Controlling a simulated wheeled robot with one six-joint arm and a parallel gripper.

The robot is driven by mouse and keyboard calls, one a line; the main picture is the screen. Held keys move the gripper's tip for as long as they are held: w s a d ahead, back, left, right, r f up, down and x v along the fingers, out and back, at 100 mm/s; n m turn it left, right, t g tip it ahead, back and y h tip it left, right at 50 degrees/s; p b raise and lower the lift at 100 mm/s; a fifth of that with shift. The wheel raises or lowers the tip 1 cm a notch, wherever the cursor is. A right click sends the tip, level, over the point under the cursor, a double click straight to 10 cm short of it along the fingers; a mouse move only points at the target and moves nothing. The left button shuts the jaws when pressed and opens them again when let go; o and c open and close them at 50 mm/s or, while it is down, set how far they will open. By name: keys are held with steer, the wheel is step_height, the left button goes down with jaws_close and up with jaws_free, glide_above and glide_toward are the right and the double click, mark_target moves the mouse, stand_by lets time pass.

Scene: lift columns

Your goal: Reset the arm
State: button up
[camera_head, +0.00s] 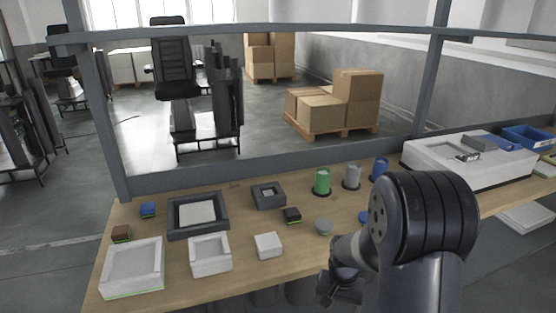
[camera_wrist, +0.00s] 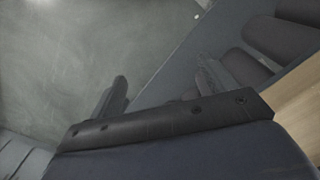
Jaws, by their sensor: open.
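My arm rises at the lower right of the head view, with a thick dark joint above the table's front edge. My gripper (camera_head: 342,288) hangs below it at the front edge of the table, pointing downward and partly hidden by the arm. In the wrist view my gripper (camera_wrist: 158,95) shows two dark fingers spread well apart with nothing between them. Beyond the fingers are grey floor and dark rounded shapes beside the wooden table edge (camera_wrist: 300,100).
The wooden table (camera_head: 180,290) carries white trays (camera_head: 133,268), a dark frame (camera_head: 178,216), a small white block (camera_head: 268,245), and green (camera_head: 322,181) and grey (camera_head: 352,176) cylinders. A white case (camera_head: 430,155) stands at the right. A metal frame rail (camera_head: 300,30) crosses behind.

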step_height(320, 180, down, 8)
steer(key=n, duration=0.1)
steer(key=shift+f+n+b, duration=0.15)
steer(key=shift+n+b, duration=0.15)
steer(key=shift+b, duration=0.15)
steer(key=shift+s, duration=0.1)
